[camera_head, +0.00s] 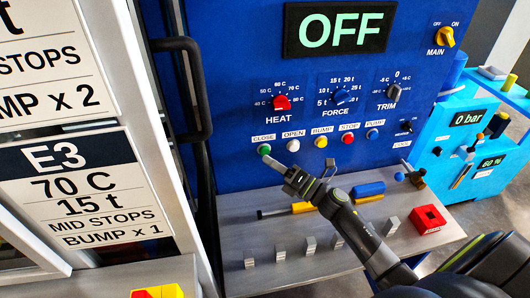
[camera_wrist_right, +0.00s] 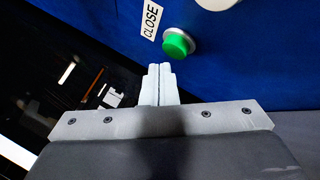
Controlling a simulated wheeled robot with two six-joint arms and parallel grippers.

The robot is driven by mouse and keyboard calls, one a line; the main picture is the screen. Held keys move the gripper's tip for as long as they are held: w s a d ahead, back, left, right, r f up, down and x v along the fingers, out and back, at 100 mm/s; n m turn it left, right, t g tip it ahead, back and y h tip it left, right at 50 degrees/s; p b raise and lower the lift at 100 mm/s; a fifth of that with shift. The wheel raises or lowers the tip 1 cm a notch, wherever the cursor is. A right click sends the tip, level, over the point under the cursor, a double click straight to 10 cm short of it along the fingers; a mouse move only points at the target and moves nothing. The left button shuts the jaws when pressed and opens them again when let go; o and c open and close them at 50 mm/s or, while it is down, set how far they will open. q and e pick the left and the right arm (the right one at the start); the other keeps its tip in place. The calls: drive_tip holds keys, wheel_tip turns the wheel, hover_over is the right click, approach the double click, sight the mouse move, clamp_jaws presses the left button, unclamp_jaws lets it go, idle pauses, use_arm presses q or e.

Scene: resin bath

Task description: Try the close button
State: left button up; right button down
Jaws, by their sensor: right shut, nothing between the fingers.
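The green CLOSE button (camera_head: 264,149) is at the left end of a row of buttons on the blue panel, under its CLOSE label (camera_head: 263,138). In the right wrist view the green button (camera_wrist_right: 178,43) stands out from the panel, just beyond my fingertips and slightly to their right. My right gripper (camera_head: 270,162) is shut and empty, its tips close below the button. In the wrist view the shut fingers (camera_wrist_right: 160,72) show a small gap to the button; contact is not seen. My left gripper is not in view.
The display (camera_head: 339,29) reads OFF. The white OPEN button (camera_head: 293,145) is close to the right of CLOSE, then BUMP (camera_head: 321,142) and STOP (camera_head: 347,138). A dark handle (camera_head: 190,90) stands to the left. Tools and a red block (camera_head: 428,219) sit on the grey shelf (camera_head: 300,279).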

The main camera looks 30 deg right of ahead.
drive_tip(key=shift+w, duration=0.1)
idle(0.4)
drive_tip(key=shift+w+d, duration=0.1)
drive_tip(key=shift+w, duration=0.25)
drive_tip(key=shift+w+d+b, duration=0.15)
drive_tip(key=shift+w+b, duration=0.2)
drive_tip(key=shift+w, duration=0.1)
idle(0.7)
drive_tip(key=shift+s, duration=0.1)
drive_tip(key=shift+s+a, duration=0.25)
drive_tip(key=shift+s, duration=0.55)
drive_tip(key=s, duration=0.2)
drive_tip(key=s+a+p, duration=0.1)
drive_tip(key=s, duration=0.1)
drive_tip(key=shift+s+a, duration=0.15)
drive_tip(key=shift+s, duration=0.25)
drive_tip(key=shift+s, duration=0.1)
idle(0.7)
